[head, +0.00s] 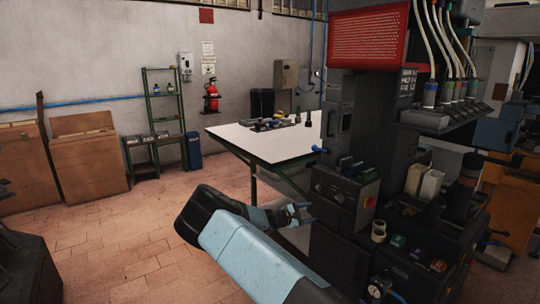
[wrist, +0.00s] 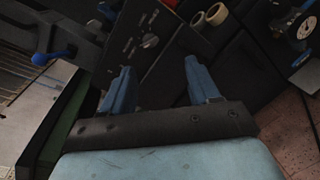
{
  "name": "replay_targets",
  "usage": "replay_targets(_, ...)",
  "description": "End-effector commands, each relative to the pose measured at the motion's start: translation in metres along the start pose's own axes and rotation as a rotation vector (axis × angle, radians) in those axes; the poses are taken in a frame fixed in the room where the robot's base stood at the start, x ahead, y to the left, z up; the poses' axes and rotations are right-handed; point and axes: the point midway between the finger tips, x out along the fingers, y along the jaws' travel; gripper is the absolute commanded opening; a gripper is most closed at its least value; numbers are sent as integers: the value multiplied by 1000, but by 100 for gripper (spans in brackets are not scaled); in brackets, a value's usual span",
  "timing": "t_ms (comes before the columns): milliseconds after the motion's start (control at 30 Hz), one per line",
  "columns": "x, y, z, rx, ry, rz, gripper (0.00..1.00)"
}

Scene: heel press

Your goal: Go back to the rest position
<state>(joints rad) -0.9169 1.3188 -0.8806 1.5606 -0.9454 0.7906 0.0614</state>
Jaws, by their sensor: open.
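My gripper (head: 306,213) is in the middle of the head view, in front of the dark heel press (head: 345,190) and to the left of its control box. In the wrist view my gripper (wrist: 160,82) shows two blue fingers spread wide apart with nothing between them. The press's control panel with a round knob (wrist: 150,40) lies beyond the fingers. My light blue arm reaches up from the bottom of the head view.
A white-topped table (head: 265,143) with small tools stands behind my gripper. A green shelf rack (head: 163,105) and brown cabinets (head: 88,155) stand by the wall.

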Motion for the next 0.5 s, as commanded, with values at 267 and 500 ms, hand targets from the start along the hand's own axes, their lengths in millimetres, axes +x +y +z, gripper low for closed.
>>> replay_targets(267, 20, -6, 52, 124, 7, -188, 61)
replay_targets(500, 31, -15, 106, 259, 23, -386, 61)
